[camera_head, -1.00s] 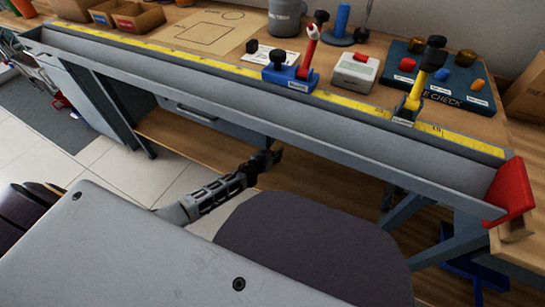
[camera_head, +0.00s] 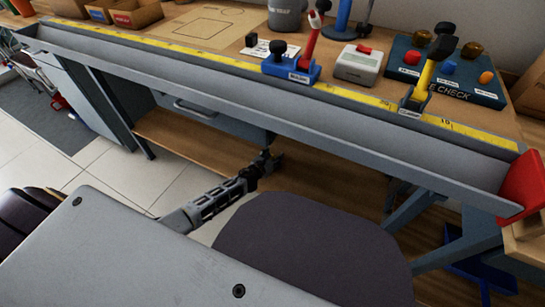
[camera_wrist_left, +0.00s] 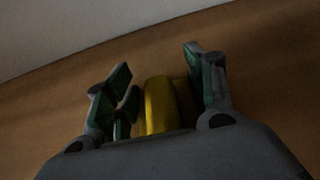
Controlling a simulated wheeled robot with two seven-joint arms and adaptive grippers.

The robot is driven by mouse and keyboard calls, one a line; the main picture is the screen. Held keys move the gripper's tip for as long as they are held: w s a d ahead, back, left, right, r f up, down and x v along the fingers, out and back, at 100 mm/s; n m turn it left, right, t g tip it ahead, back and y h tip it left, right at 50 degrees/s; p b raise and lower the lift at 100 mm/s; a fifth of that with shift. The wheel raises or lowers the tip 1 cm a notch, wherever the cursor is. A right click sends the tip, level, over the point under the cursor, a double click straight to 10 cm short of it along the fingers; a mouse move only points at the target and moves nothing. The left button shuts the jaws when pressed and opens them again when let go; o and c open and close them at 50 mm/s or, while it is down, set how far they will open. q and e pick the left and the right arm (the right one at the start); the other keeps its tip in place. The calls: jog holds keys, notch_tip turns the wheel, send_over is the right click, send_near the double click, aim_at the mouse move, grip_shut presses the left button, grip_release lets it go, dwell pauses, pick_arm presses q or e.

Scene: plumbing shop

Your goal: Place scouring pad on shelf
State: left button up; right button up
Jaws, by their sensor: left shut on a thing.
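My left gripper (camera_head: 268,163) reaches in under the workbench, over the front part of the low wooden shelf (camera_head: 190,140). In the left wrist view the left gripper (camera_wrist_left: 165,85) has its fingers on both sides of a yellow rounded piece, the scouring pad (camera_wrist_left: 160,105), and is shut on it. The pad is dim, and its lower end is hidden by the gripper body. The brown shelf surface (camera_wrist_left: 265,65) fills most of that view behind the fingers. In the head view the pad is too small or hidden to make out. My right gripper is not in view.
The bench's long grey front trough (camera_head: 300,115) runs above the shelf and my gripper. A drawer (camera_head: 205,110) hangs above the shelf. A dark round seat (camera_head: 310,255) stands close to my arm. Clamps and a blue check board (camera_head: 480,85) are on the benchtop.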

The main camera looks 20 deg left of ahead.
pick_arm(q)
jog(key=shift+f, duration=0.15)
jog(key=o, duration=1)
jog(key=shift+o, duration=0.4)
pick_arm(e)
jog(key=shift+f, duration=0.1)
pick_arm(q)
jog(key=shift+r, duration=0.2)
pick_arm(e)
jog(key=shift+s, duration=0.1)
pick_arm(q)
jog(key=shift+p+v, duration=1)
jog(key=shift+v, duration=1.15)
jog(key=shift+p+v, duration=1.25)
jog(key=shift+v, duration=2.6)
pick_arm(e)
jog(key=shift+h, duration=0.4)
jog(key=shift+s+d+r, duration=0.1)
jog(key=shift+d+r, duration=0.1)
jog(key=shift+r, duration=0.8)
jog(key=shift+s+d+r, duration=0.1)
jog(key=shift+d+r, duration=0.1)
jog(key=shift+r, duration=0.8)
pick_arm(q)
jog(key=shift+s+f, duration=0.1)
